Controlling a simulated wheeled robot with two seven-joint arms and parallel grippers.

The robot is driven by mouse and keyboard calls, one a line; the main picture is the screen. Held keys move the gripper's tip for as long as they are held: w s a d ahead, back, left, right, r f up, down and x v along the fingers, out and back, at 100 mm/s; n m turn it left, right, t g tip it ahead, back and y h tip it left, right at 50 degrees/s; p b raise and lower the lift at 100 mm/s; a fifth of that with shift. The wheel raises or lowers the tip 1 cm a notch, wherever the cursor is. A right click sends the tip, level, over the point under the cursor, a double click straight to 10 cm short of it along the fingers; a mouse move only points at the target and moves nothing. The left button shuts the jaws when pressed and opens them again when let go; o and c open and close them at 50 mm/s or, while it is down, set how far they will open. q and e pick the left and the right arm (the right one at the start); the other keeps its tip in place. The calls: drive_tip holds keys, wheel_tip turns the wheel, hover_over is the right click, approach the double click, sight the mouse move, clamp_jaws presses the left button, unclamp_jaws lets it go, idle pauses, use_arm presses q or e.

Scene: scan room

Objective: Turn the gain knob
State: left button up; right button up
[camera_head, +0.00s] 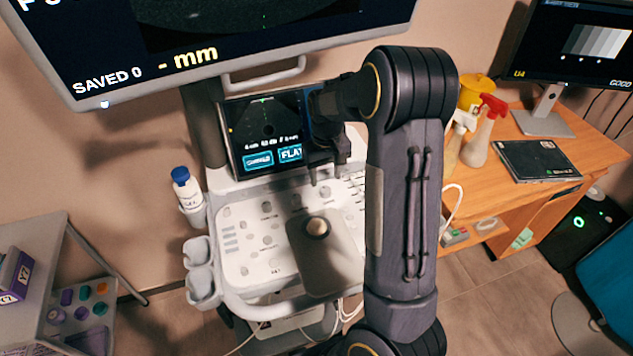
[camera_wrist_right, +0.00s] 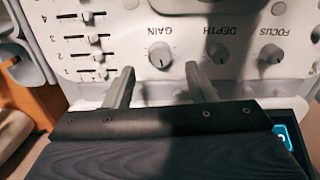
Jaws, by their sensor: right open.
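The gain knob (camera_wrist_right: 160,55) is a small round grey knob on the pale console panel, under the lettering GAIN in the right wrist view. My right gripper (camera_wrist_right: 160,71) is open, its two fingers spread to either side of the knob's line and nothing between them. The knob appears just beyond the fingertips; I cannot tell the height gap. In the head view my right gripper (camera_head: 322,168) hangs over the upper part of the console panel (camera_head: 250,262), in front of the small touchscreen (camera_head: 262,125). I cannot pick out the gain knob there. My left gripper is not in view.
The depth knob (camera_wrist_right: 218,53) and focus knob (camera_wrist_right: 271,54) sit in the same row. Sliders (camera_wrist_right: 95,40) stand on the knob's other side. A large monitor (camera_head: 240,60) overhangs the console. A blue-capped bottle (camera_head: 187,190) stands at its left edge.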

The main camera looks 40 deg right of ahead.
sight(325, 189)
drive_tip(key=shift+f, duration=2.3)
drive_tip(key=shift+c, duration=0.4)
drive_tip(key=c, duration=0.9)
drive_tip(key=shift+m, duration=2.9)
drive_tip(key=o, duration=1)
